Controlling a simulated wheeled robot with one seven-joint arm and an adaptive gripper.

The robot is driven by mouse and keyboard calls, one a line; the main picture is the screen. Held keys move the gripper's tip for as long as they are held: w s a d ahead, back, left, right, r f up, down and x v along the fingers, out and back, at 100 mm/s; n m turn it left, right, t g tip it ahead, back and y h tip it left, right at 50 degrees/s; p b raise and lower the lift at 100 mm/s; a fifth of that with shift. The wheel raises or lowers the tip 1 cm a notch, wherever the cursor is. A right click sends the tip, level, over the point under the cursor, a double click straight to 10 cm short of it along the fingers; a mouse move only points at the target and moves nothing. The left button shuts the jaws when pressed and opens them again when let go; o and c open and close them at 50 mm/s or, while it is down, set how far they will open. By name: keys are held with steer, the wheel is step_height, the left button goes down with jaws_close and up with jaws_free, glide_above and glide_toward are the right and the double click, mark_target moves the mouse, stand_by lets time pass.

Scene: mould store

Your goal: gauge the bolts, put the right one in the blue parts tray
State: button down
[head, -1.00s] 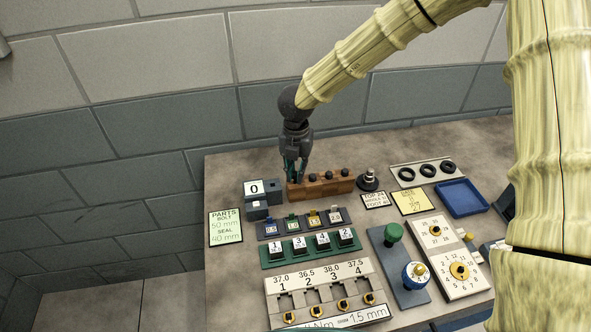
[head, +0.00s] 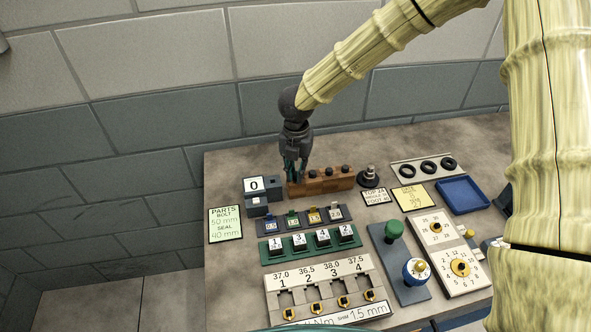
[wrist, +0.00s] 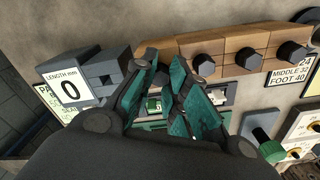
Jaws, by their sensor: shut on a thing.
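The brown wooden bolt block (head: 328,184) stands at the back of the table; it also shows in the wrist view (wrist: 238,52). Three dark bolt heads stick up from it, one of them the right one (head: 345,169). My gripper (head: 292,178) points down at the block's left end, its teal fingers shut on a bolt there. Fingers and wrist mostly hide this bolt, also in the wrist view (wrist: 168,92). The grey length gauge (head: 272,187), left of the block, reads 0 mm. The blue parts tray (head: 485,207) is empty at the right.
The parts card (head: 225,226) reads bolt 50 mm, seal 40 mm. A dark post on a round base (head: 369,178) stands just right of the block. Black rings lie on a plate (head: 394,169). Shims, numbered blocks and dial boxes crowd the front.

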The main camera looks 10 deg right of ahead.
steer(key=shift+f, duration=0.2)
stand_by(0.3)
steer(key=c, duration=1.3)
jaws_free()
steer(key=shift+c, duration=0.2)
steer(key=o, duration=0.4)
steer(key=shift+r+p, duration=2.95)
steer(key=shift+r, duration=0.8)
